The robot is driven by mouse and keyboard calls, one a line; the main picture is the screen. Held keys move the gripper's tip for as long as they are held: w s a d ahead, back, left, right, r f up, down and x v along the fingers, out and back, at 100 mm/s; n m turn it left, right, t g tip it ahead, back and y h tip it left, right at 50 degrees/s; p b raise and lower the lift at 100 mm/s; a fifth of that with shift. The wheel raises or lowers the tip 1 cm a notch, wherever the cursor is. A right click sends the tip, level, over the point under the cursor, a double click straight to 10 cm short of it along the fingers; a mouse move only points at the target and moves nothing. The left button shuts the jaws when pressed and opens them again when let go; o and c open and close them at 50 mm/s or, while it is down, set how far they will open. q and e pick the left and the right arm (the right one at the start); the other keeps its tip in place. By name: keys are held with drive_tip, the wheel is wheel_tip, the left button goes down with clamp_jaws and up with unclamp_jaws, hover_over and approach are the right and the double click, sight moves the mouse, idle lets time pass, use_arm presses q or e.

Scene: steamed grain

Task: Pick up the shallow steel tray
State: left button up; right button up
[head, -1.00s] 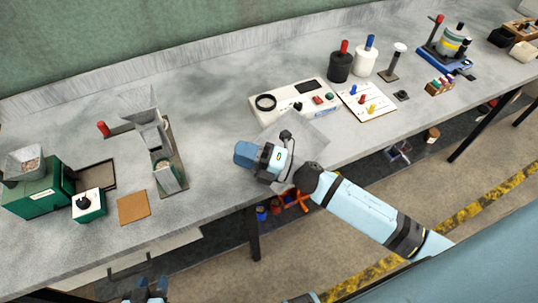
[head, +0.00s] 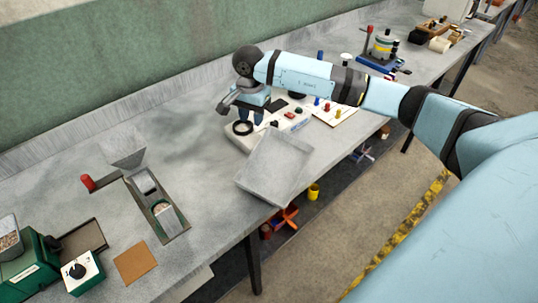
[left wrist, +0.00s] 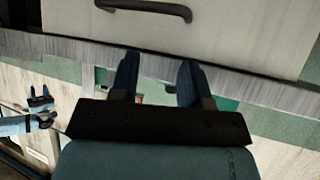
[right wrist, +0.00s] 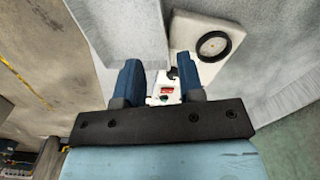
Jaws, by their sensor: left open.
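The shallow steel tray (head: 272,168) is a grey, square, low-rimmed tray on the bench, at the front of the white control box, with its near corner at the bench's front edge. Part of it shows at the top of the right wrist view (right wrist: 122,30). My right gripper (head: 254,116) is over the white box, beyond the tray and apart from it. Its two blue fingers stand apart in the right wrist view (right wrist: 160,75), with nothing held. My left gripper (left wrist: 157,72) is open and empty before a pale drawer front; it is out of the head view.
The white control box (head: 288,125) has a black ring (head: 243,128) on top. A steel chute device (head: 158,205), a brown square (head: 135,262) and a green machine (head: 30,262) stand to the left. Bare bench lies left of the tray.

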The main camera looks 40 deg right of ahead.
wheel_tip(320, 180, down, 9)
drive_tip(key=b, duration=0.3)
drive_tip(key=shift+d+r+b, duration=0.1)
drive_tip(key=shift+r+b, duration=0.05)
drive_tip(key=shift+b, duration=0.25)
wheel_tip(320, 180, down, 5)
drive_tip(key=shift+b, duration=0.95)
drive_tip(key=shift+c, duration=0.4)
clamp_jaws()
